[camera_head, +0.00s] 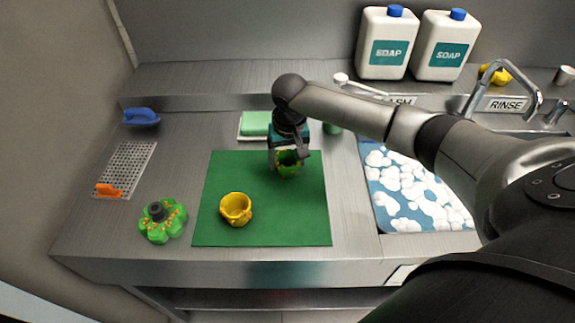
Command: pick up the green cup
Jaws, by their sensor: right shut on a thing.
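My left gripper is not in view.
A yellow cup (236,208) stands on the mat's lower left. A green flower-shaped part (161,222) lies left of the mat. A green sponge (256,123) lies behind it. The foamy wash sink (410,190) is right; two soap jugs (386,45) stand on the back ledge.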

